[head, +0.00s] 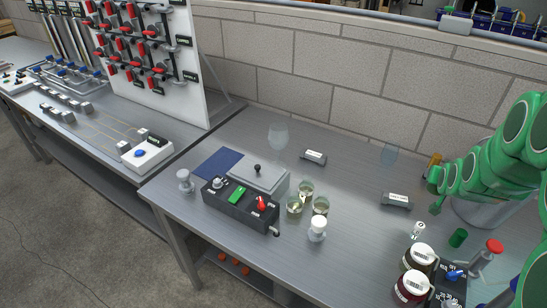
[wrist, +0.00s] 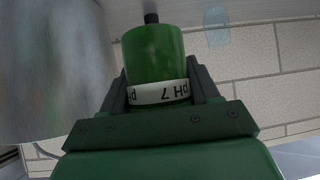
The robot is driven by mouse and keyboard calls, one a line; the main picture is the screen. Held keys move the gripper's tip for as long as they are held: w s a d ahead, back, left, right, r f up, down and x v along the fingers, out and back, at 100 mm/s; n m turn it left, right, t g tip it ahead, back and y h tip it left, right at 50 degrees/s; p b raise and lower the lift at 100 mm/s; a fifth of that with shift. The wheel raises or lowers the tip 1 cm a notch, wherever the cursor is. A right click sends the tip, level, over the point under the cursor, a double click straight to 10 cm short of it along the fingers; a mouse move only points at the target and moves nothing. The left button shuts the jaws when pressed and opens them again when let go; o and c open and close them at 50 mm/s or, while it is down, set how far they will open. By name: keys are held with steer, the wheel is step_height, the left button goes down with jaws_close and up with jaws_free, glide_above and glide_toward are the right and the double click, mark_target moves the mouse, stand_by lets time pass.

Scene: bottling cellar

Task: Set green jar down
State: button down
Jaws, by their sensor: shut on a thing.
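The green jar (wrist: 153,50) is in the wrist view, with a white band marked "pH 7" and a small black piece at its far end. My gripper (wrist: 160,78) is shut on it, with one dark finger on each side of the band. In the head view my green arm reaches in from the right, low over the right part of the steel bench (head: 345,205). The held jar cannot be made out clearly there. Whether it touches a surface I cannot tell.
A steel vessel (head: 487,212) stands behind my arm. A green cylinder (head: 458,238), white-lidded jars (head: 418,257) and a red-topped piece (head: 493,247) crowd the right front. A labelled block (head: 397,200) and glass jars (head: 320,206) stand left.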

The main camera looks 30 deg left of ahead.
steer(key=w+a+r+n+y, duration=0.1)
steer(key=w+a, duration=0.4)
steer(key=a, duration=1)
steer(key=w+a+r+n+g+y, duration=0.15)
steer(key=w+a, duration=0.25)
steer(key=a, duration=1.1)
steer(key=w+a+r+n+t+y, duration=0.15)
steer(key=w+a, duration=0.35)
steer(key=a, duration=0.9)
steer(key=s+a+f+m+h, duration=0.1)
steer(key=s+a+m+h, duration=0.1)
steer(key=s+a, duration=0.5)
steer(key=s+a+f+m+h, duration=0.1)
steer(key=s+a+m+h, duration=0.1)
steer(key=a, duration=0.8)
steer(key=s+a+f+m+h, duration=0.2)
steer(key=s+f+m+h, duration=0.15)
steer(key=s, duration=0.45)
steer(key=shift+s+f, duration=0.15)
steer(key=shift+f, duration=4.9)
steer(key=shift+f, duration=0.4)
